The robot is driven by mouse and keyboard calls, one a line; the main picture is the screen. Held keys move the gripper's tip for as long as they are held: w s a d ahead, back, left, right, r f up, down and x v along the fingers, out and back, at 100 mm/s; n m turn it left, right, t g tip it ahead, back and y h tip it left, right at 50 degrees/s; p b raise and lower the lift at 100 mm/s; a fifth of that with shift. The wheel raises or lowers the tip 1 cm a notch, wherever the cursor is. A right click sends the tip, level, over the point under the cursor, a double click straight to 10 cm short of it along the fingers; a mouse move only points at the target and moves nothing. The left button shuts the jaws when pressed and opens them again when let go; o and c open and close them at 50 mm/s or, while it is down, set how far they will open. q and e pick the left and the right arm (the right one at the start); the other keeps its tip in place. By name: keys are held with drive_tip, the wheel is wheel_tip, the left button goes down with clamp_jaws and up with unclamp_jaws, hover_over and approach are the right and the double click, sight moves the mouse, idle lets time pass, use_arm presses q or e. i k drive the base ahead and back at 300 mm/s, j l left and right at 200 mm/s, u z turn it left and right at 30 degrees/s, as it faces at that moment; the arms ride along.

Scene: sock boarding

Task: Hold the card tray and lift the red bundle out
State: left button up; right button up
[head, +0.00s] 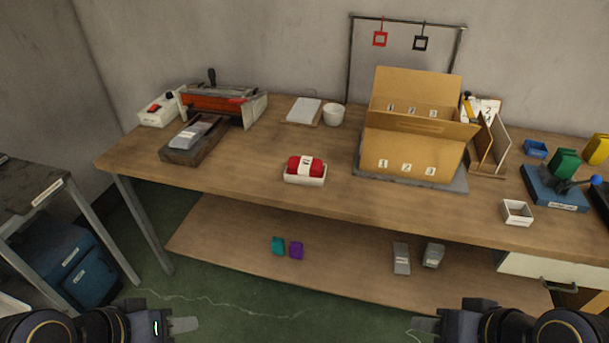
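The red bundle (298,165) has a white band around it. It sits in a small white card tray (304,180) near the front edge of the wooden bench, left of the cardboard box. My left gripper (190,325) shows at the bottom left and my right gripper (420,329) at the bottom right. Both are well in front of the bench, away from the tray. Only one finger shape shows on each, so I cannot tell how far they are open. Neither visibly holds anything.
A cardboard box (412,150) numbered 1, 2, 3 stands right of the tray on a grey mat. A grey bundle on a dark block (190,145) is at the left. A white cup (333,114) stands behind. The bench top (250,180) around the tray is clear.

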sight(303, 165)
drive_tip(key=i+j+z, duration=0.25)
drive_tip(key=i, duration=0.4)
drive_tip(key=i+j+z, duration=0.25)
drive_tip(key=i+j, duration=0.35)
